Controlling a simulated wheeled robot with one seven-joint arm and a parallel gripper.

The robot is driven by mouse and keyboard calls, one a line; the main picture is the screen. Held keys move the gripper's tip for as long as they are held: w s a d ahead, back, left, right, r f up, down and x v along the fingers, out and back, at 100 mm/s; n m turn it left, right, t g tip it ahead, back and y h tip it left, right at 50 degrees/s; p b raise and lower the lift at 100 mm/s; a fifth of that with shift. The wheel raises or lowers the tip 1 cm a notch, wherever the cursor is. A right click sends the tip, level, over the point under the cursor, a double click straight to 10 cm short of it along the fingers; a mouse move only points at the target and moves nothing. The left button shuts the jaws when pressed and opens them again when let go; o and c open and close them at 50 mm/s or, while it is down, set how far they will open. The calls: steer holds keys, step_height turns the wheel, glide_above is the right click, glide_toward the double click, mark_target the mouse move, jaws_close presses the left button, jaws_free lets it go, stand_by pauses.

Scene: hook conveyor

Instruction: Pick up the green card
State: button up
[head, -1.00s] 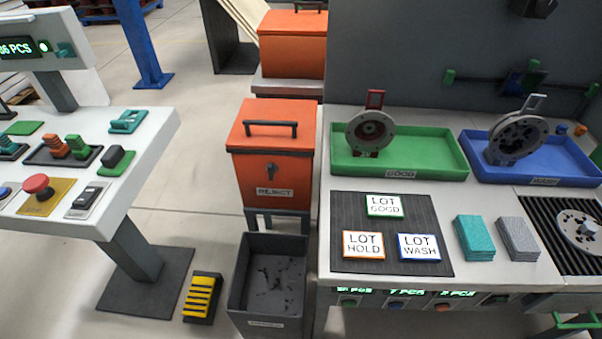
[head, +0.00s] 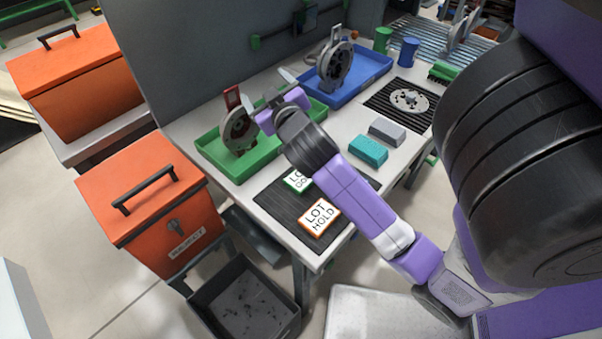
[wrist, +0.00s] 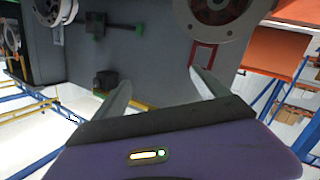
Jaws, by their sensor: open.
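The green card, white with a green border and marked LOT GOOD (head: 296,181), lies on the dark ribbed mat (head: 272,206) in the head view. My arm covers its right part. My gripper (head: 282,88) is open, with nothing between its fingers. It is above and beyond the card, over the green tray near the upright flanged part. The wrist view shows the two fingers of my gripper (wrist: 160,88) spread apart, and the card is not in that view.
The orange-bordered LOT HOLD card (head: 319,216) lies close to the green one. The green tray (head: 213,152) holds a flanged part (head: 238,132) with a red tag frame (head: 232,97). Teal (head: 368,150) and grey (head: 387,132) blocks sit to the right. An orange bin (head: 150,205) stands left.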

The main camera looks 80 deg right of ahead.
steer(key=s+d+m+g+y+p, duration=0.2)
steer(key=s+d+m+g+p, duration=0.1)
steer(key=s+d+m+g, duration=0.65)
steer(key=m+y+p, duration=0.2)
steer(key=m+y, duration=0.6)
steer(key=y, duration=0.2)
glide_toward(302, 176)
steer(key=shift+a+f+g, duration=0.1)
steer(key=shift+f+g, duration=0.1)
steer(key=shift+g, duration=0.25)
steer(key=shift+w+a+f+m, duration=0.1)
steer(key=shift+a+f+m, duration=0.15)
steer(key=shift+f, duration=0.1)
steer(key=shift+d+f, duration=0.15)
steer(key=shift+f, duration=0.7)
steer(key=f, duration=0.2)
steer(key=d+f, duration=0.1)
steer(key=f, duration=0.1)
steer(key=shift+d+p, duration=0.1)
steer(key=shift+p, duration=0.25)
steer(key=shift+d+f, duration=0.1)
steer(key=shift+f, duration=0.6)
